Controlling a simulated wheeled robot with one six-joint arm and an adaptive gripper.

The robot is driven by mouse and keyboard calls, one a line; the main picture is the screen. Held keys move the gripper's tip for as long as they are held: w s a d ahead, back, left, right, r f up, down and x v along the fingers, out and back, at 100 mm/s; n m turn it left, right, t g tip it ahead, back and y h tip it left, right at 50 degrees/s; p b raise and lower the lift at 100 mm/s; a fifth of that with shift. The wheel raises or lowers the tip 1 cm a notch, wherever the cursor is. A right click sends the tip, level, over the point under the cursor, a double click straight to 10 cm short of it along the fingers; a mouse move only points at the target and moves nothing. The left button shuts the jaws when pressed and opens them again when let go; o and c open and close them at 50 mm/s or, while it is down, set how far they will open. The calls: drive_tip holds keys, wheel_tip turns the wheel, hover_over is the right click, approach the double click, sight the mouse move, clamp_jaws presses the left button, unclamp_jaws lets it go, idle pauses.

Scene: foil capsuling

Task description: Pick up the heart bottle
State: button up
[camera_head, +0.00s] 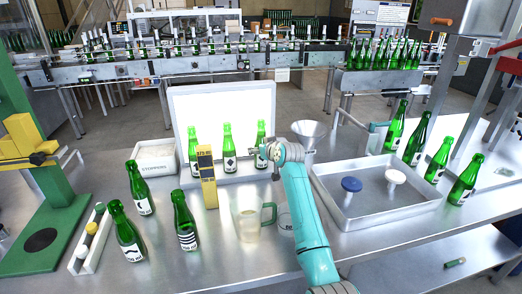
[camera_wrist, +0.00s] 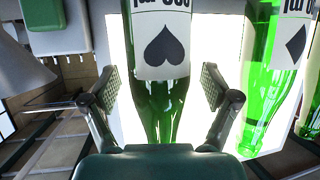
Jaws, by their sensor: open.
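The heart bottle (camera_head: 261,132) is green and stands upright, rightmost of three in front of the bright light panel. Its lower part is partly hidden by my gripper (camera_head: 266,153) in the head view. In the wrist view the heart bottle (camera_wrist: 165,90) appears upside down, its white label showing a black heart with the point up. There my gripper (camera_wrist: 158,88) is open, with one finger to each side of the bottle's narrowing part. I see no contact. A diamond-label bottle (camera_wrist: 262,80) stands beside it, also in the head view (camera_head: 228,150).
A yellow gauge (camera_head: 207,180) and a clear jug (camera_head: 249,218) stand in front of the bottles. A funnel (camera_head: 308,134) is right of the heart bottle, near my arm. A metal tray (camera_head: 385,215) lies farther right. More green bottles (camera_head: 184,222) stand at the front left.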

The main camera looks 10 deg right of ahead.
drive_tip(key=c, duration=1.4)
clamp_jaws()
drive_tip(key=shift+r, duration=0.2)
